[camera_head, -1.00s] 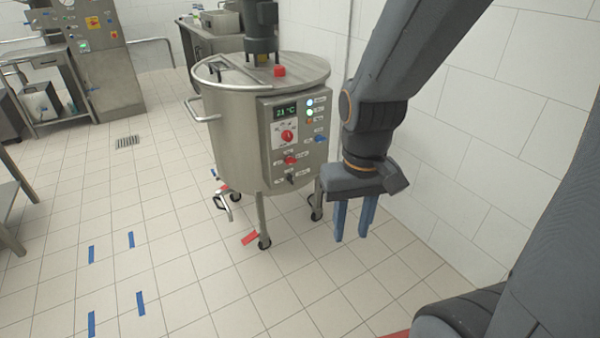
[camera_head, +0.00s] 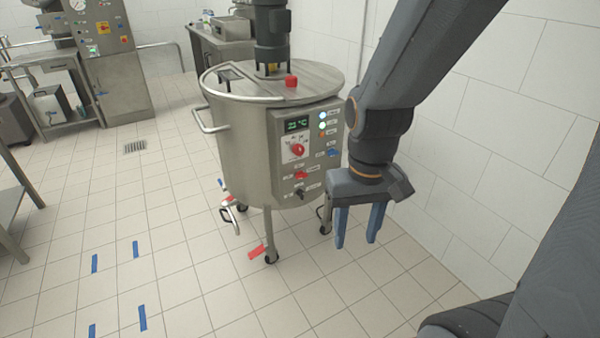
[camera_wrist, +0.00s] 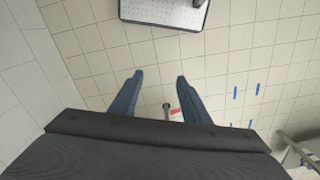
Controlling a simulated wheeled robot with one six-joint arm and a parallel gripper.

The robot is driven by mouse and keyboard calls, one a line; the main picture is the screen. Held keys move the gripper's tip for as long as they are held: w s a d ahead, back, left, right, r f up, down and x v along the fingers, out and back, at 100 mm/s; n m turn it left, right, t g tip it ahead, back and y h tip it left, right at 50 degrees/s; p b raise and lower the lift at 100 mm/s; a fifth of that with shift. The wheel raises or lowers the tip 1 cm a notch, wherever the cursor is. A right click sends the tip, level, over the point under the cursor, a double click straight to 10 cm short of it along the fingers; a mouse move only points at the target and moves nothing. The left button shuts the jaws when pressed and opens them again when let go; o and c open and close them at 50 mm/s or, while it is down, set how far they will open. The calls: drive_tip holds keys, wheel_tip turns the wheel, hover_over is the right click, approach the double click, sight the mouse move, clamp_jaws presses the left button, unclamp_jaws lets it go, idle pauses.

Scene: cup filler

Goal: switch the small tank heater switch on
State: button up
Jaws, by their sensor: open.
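A small steel tank (camera_head: 240,140) on castors stands in the middle of the head view. Its control panel (camera_head: 306,150) faces me, with a lit temperature display (camera_head: 297,124), a red dial (camera_head: 297,149), red and blue switches and a black switch (camera_head: 300,194). The labels are too small to read, so I cannot tell which switch is the heater's. My gripper (camera_head: 356,242) is open and empty. It points down, in front of the tank and to the right of the panel, touching nothing. Its two blue fingers also show in the wrist view (camera_wrist: 157,90).
A white wall (camera_head: 470,150) runs close along the right. A steel table (camera_head: 20,205) stands at the left edge and a control cabinet (camera_head: 110,70) at the back left. The tiled floor has blue and red tape marks. A grey-topped platform (camera_wrist: 165,12) shows in the wrist view.

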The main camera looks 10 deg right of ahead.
drive_tip(key=shift+o, duration=1.3)
drive_tip(key=w+d+f+n+t+b, duration=0.1)
drive_tip(key=w+f+t+b, duration=0.3)
drive_tip(key=w, duration=1.1)
drive_tip(key=w+d+f+t+b, duration=0.3)
drive_tip(key=w+f+t+b, duration=0.1)
drive_tip(key=w+f, duration=0.7)
drive_tip(key=w+b, duration=0.1)
drive_tip(key=w, duration=0.2)
drive_tip(key=shift+w+n, duration=0.4)
drive_tip(key=n+t+y+b, duration=0.2)
drive_tip(key=t+y+b, duration=0.4)
drive_tip(key=t+b, duration=0.25)
approach(303, 177)
drive_tip(key=w, duration=0.1)
drive_tip(key=shift+t, duration=0.35)
drive_tip(key=shift+x, duration=4)
drive_tip(key=shift+s+a+f, duration=0.1)
drive_tip(key=shift+a+f, duration=0.05)
drive_tip(key=shift+a, duration=0.05)
drive_tip(key=shift+c, duration=0.4)
